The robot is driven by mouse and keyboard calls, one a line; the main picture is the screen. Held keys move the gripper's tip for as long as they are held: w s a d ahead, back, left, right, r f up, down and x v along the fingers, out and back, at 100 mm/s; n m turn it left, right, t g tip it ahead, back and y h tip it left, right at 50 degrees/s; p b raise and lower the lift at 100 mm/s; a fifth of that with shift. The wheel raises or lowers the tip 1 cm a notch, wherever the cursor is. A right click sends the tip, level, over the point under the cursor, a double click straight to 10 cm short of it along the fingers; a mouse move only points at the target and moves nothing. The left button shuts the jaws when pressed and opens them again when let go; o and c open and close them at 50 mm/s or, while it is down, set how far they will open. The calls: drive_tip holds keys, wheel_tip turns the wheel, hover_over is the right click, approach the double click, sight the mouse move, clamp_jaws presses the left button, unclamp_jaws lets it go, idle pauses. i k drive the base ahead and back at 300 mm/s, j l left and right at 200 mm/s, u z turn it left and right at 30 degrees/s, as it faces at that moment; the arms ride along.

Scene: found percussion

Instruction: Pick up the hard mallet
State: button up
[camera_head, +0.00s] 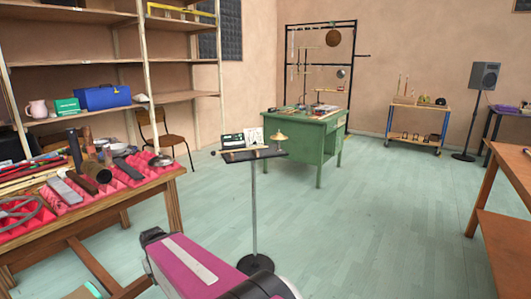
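I cannot single out the hard mallet for certain. A thin light stick with a small end (246,150) lies across the small black stand tray (273,154) in the middle of the view, and it may be a mallet. Its head is too small to judge hard or soft. Several long sticks and tools (25,170) lie at the left end of the wooden table, and their heads cannot be made out. A magenta and grey part of my own arm shows at the bottom centre. My gripper is not in view.
The left wooden table (152,180) is crowded, with pink foam under the objects. A green desk (303,140) stands behind. Wooden shelving (183,96) lines the left. The floor (370,220) right of the stand is clear.

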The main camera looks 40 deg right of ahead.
sight(214, 154)
drive_tip(key=z, duration=1.2)
